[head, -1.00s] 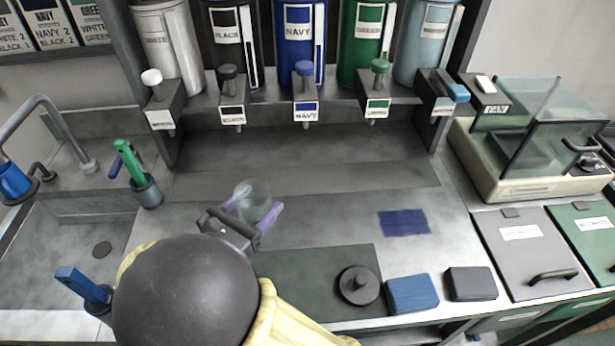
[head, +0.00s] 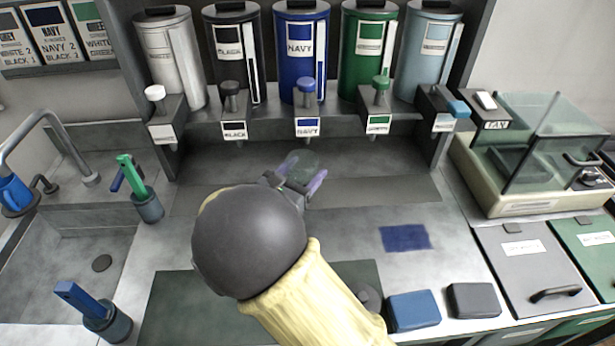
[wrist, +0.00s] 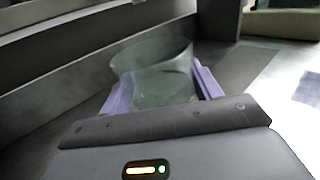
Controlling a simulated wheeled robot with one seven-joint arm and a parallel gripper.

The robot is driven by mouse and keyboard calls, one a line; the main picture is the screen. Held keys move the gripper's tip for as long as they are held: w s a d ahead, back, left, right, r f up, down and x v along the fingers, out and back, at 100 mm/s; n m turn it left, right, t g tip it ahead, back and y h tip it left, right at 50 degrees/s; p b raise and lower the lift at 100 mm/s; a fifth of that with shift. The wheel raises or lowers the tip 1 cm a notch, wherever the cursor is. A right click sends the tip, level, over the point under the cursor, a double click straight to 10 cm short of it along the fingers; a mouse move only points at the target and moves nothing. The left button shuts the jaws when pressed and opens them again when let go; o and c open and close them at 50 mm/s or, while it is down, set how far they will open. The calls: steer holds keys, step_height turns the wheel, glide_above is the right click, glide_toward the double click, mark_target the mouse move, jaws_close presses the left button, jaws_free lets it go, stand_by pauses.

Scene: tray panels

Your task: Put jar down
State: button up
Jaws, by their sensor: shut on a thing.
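The jar (head: 303,164) is clear glass and looks empty. It is between the two purple fingers of my gripper (head: 298,180), which is shut on it. In the head view they are over the dark strip at the back of the counter, below the navy dispenser. In the wrist view the jar (wrist: 155,82) stands out past my gripper (wrist: 162,92), with a finger at each side. My gripper hides the jar's lower part, so I cannot tell whether its base touches the counter.
A row of dispensers (head: 301,50) with taps stands at the back. A navy patch (head: 404,237) lies on the counter. Blue (head: 413,310) and dark (head: 473,300) blocks sit at the front. A scale (head: 535,160) is at right, a sink (head: 65,260) at left.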

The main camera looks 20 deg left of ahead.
steer(key=shift+w, duration=0.2)
steer(key=shift+w+d, duration=0.1)
steer(key=shift+w, duration=0.15)
steer(key=shift+w+d, duration=0.1)
steer(key=shift+w, duration=0.45)
step_height(320, 180, down, 3)
steer(key=shift+r, duration=0.1)
steer(key=shift+s+f, duration=0.1)
steer(key=shift+f, duration=0.2)
steer(key=shift+f, duration=0.15)
steer(key=o, duration=1.2)
steer(key=shift+c, duration=0.2)
